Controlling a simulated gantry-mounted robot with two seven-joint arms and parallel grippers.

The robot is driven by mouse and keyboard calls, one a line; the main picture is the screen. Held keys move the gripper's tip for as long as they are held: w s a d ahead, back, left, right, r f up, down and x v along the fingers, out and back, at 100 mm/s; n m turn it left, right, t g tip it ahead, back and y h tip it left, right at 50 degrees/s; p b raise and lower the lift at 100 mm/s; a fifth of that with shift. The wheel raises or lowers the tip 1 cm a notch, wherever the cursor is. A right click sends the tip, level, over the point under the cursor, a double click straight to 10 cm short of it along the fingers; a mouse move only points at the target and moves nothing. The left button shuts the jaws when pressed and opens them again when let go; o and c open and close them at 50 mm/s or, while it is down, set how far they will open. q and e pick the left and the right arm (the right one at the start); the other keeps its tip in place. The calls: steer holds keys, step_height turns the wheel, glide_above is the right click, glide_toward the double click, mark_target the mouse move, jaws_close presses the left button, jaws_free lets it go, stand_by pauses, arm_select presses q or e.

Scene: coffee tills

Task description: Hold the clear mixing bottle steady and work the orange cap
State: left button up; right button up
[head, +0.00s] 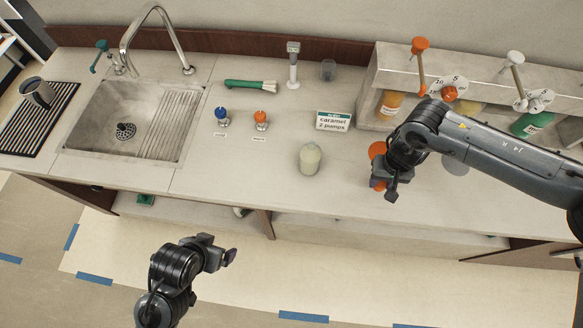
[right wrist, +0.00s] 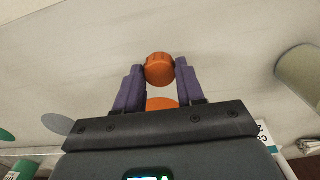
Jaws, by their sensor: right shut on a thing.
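The clear mixing bottle (head: 309,160) stands upright on the counter with pale contents. No orange shows on its top. It is partly visible at the right edge of the right wrist view (right wrist: 302,76). My right gripper (head: 383,188) is right of the bottle, apart from it. In the right wrist view its purple fingers (right wrist: 160,72) are shut on the orange cap (right wrist: 160,67). In the head view the cap is mostly hidden by the gripper. My left gripper (head: 228,257) is in front of the counter, away from the bottle; its finger gap is unclear.
An orange disc (head: 377,150) lies on the counter behind my right gripper, and a grey disc (head: 455,166) lies to its right. A caramel sign (head: 334,121) stands behind the bottle. A shelf of pump bottles is at back right.

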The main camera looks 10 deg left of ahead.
steer(key=w+r, duration=0.4)
steer(key=shift+d, duration=0.25)
steer(key=shift+d, duration=0.1)
